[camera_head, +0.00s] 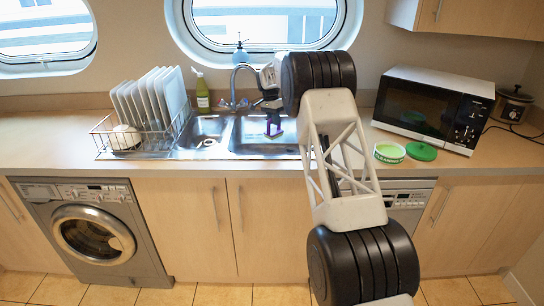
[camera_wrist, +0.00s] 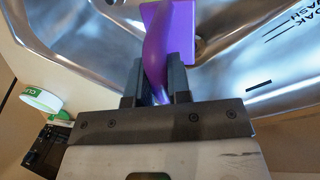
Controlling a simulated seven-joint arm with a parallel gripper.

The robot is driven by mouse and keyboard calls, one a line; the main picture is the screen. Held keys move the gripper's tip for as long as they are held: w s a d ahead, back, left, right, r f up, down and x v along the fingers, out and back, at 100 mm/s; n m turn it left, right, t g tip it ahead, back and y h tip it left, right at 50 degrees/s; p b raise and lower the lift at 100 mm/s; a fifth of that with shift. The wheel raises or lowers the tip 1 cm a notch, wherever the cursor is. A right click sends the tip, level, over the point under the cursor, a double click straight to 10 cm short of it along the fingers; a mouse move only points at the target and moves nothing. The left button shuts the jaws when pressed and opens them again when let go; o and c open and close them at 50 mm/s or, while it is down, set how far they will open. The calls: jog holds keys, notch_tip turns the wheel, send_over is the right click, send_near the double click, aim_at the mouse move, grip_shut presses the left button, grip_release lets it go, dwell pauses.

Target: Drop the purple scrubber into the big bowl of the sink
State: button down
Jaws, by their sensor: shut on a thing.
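The purple scrubber (camera_head: 273,131) hangs below my gripper (camera_head: 271,106) in the head view, over the big bowl (camera_head: 249,127) of the steel sink. In the wrist view my gripper (camera_wrist: 157,72) is shut on the curved handle of the scrubber (camera_wrist: 180,32). The scrubber's flat rectangular head sticks out past the fingertips. Sink steel (camera_wrist: 218,108) surrounds it in that view. The scrubber's exact height above the bowl floor is hard to tell. My arm hides the bowl's right side in the head view.
The small bowl (camera_head: 204,131) lies to the left, beyond a divider. The faucet (camera_head: 236,86) stands behind the sink. A dish rack (camera_head: 160,141) with plates is at left, a green bottle (camera_head: 202,92) behind. A microwave (camera_head: 430,108) and open green-labelled tin (camera_head: 389,153) are at right.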

jog(key=c, duration=1)
grip_release()
jog(key=shift+w+a+r, duration=0.15)
jog(key=shift+a+r, duration=0.05)
jog(key=shift+r, duration=1.1)
jog(key=shift+w+a+r, duration=0.15)
jog(key=shift+w+r, duration=0.05)
jog(key=shift+r, duration=1.05)
jog(key=shift+w+a+r, duration=0.15)
jog(key=shift+a+r, duration=0.05)
jog(key=shift+r, duration=1.1)
